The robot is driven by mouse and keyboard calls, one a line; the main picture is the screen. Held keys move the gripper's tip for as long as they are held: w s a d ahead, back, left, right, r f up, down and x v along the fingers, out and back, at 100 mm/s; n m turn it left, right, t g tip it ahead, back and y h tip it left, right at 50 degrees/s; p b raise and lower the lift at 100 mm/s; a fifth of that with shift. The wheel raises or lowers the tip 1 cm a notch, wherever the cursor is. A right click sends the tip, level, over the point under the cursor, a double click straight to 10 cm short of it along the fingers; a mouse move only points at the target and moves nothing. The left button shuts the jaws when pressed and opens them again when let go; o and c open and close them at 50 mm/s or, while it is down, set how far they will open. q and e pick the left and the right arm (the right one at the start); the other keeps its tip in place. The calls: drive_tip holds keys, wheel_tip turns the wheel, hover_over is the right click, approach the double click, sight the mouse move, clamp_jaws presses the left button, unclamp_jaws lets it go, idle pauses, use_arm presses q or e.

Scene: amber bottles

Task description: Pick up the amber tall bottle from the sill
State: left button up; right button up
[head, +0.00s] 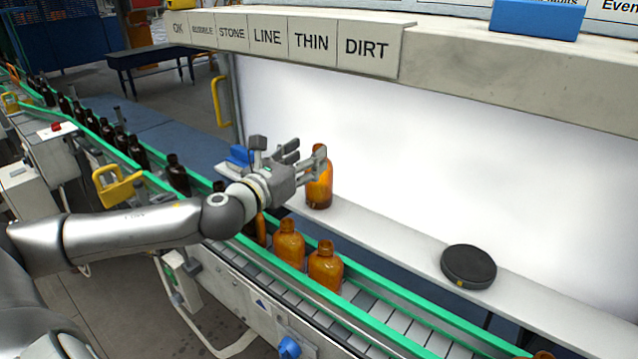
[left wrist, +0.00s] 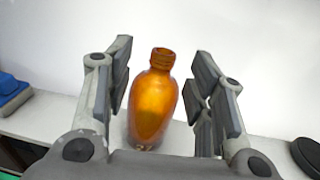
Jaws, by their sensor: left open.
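The amber tall bottle (head: 319,190) stands upright on the white sill (head: 385,235) in front of the bright panel. It also shows in the left wrist view (left wrist: 153,102), between the two fingers and nearer the left one. My left gripper (head: 304,160) is open at the bottle, with a finger covering part of its upper body in the head view. In the left wrist view the left gripper (left wrist: 163,95) has a clear gap on the bottle's right side; on the left, I cannot tell if it touches. My right gripper is not in view.
A black round disc (head: 468,266) lies on the sill to the right. Below the sill runs a green-railed conveyor with amber bottles (head: 289,245) and several darker ones farther left. A blue object (head: 238,157) sits left of the gripper. A labelled ledge (head: 290,40) overhangs above.

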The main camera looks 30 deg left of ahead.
sight(319, 145)
use_arm(q)
drive_tip(key=shift+w+r+p, duration=0.35)
drive_tip(key=shift+w+p, duration=0.15)
drive_tip(key=w+p, duration=0.2)
drive_tip(key=shift+w+d, duration=0.1)
drive_tip(key=shift+w, duration=0.2)
drive_tip(key=shift+w+f, duration=0.15)
drive_tip(key=shift+w, duration=0.5)
drive_tip(key=c, duration=0.9)
clamp_jaws()
